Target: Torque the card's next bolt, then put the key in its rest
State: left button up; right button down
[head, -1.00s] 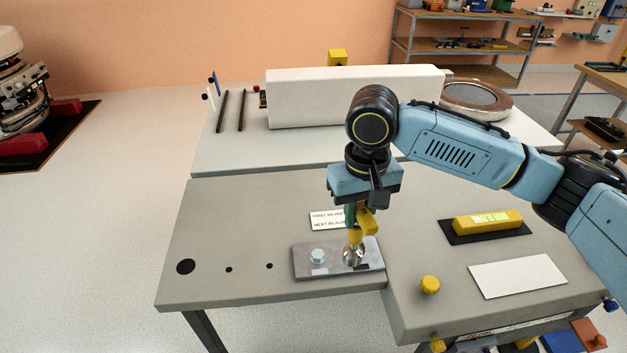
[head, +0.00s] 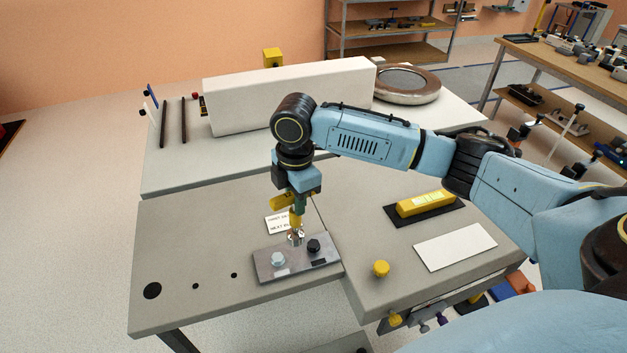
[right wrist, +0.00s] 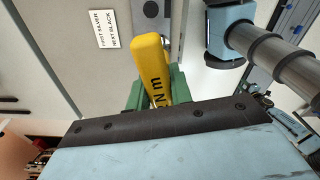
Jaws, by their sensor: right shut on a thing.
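My right gripper (head: 298,200) is shut on the yellow torque key (head: 296,218) and holds it upright over the back of the grey bolt plate (head: 265,273). The key's shiny socket end shows behind and between the silver bolt (head: 278,260) and the black bolt (head: 314,246); both bolt heads are uncovered. Whether the socket touches the plate is unclear. In the right wrist view the yellow key (right wrist: 152,70), marked "N m", sits between green fingers. The card (head: 280,225) behind the plate is partly hidden; the wrist view reads "FIRST SILVER NEXT BLACK" (right wrist: 105,29). My left gripper is out of view.
A yellow bar (head: 425,204) lies on a black pad (head: 445,215) to the right. A blank white sheet (head: 455,247) and a yellow knob (head: 381,268) are in front of it. A long white block (head: 290,95) stands behind.

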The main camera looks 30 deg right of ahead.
jog(key=n, duration=0.1)
jog(key=n+p, duration=0.1)
jog(key=d+n, duration=0.1)
jog(key=n, duration=0.1)
jog(key=shift+w+d+r, duration=0.1)
jog(key=shift+w, duration=0.15)
jog(key=n+p, duration=0.1)
jog(key=n, duration=0.1)
jog(key=d+n+p, duration=0.1)
jog(key=shift+w+d+n, duration=0.15)
jog(key=shift+w+n, duration=0.05)
jog(key=shift+n, duration=0.2)
jog(key=n, duration=0.1)
jog(key=d+n+p, duration=0.1)
jog(key=n, duration=0.3)
jog(key=shift+w+d+f+p, duration=0.1)
jog(key=shift+d+f+p, duration=0.25)
jog(key=shift+p, duration=0.05)
jog(key=shift+d+f+n+p, duration=0.15)
jog(key=shift+d+n+p, duration=0.1)
jog(key=shift+n, duration=0.4)
jog(key=shift+d+f+n+p, duration=0.1)
jog(key=shift+d+n, duration=0.1)
jog(key=shift+n, duration=0.45)
jog(key=shift+w+f+b, duration=0.1)
jog(key=shift+f+b, duration=0.75)
jog(key=shift+f, duration=1.45)
